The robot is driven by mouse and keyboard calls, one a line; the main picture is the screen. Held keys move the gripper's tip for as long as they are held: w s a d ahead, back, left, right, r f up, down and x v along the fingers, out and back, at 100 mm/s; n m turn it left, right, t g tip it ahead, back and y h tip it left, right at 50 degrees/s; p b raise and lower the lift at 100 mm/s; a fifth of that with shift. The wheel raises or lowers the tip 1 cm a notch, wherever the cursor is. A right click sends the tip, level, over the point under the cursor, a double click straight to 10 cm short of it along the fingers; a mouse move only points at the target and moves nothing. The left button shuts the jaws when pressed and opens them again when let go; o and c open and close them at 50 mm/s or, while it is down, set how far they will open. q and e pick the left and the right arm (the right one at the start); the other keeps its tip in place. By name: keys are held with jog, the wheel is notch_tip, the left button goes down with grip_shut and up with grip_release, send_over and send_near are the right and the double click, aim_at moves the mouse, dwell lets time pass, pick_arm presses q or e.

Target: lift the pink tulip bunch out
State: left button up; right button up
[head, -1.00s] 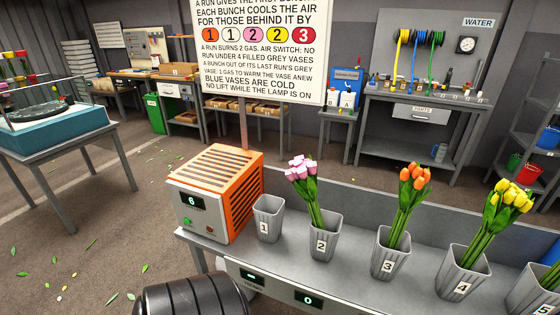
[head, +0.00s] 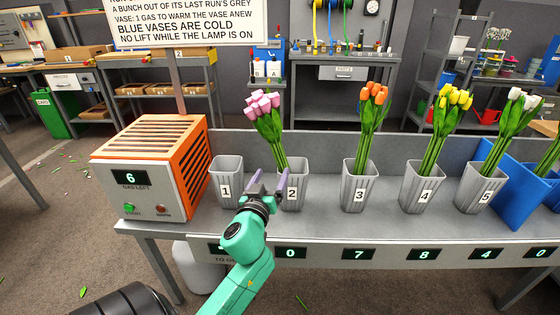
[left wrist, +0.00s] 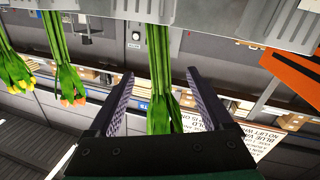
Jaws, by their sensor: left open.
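The pink tulip bunch (head: 268,120) stands in grey vase 2 (head: 293,190), leaning left, with its blossoms well above the rim. My left gripper (head: 268,183) is open and empty, its fingertips near the rim of vase 2 on the front left. In the left wrist view, which is upside down, green stems (left wrist: 158,65) show between the two spread fingers (left wrist: 162,95). I cannot tell whether the fingertips reach the stems. The gripper body hides the blossoms there. My right gripper is in neither view.
An orange heater box (head: 155,165) reading 6 stands at left, with empty vase 1 (head: 226,182) beside it. Orange tulips (head: 372,115) in vase 3, yellow tulips (head: 445,125) in vase 4 and white tulips (head: 510,125) in vase 5 stand right.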

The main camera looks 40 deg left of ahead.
aim_at(283, 153)
pick_arm(q)
jog(key=x, duration=1.2)
jog(key=shift+w+f, duration=0.3)
jog(key=shift+w, duration=0.1)
jog(key=shift+s+r, duration=0.1)
jog(key=c, duration=0.3)
grip_shut()
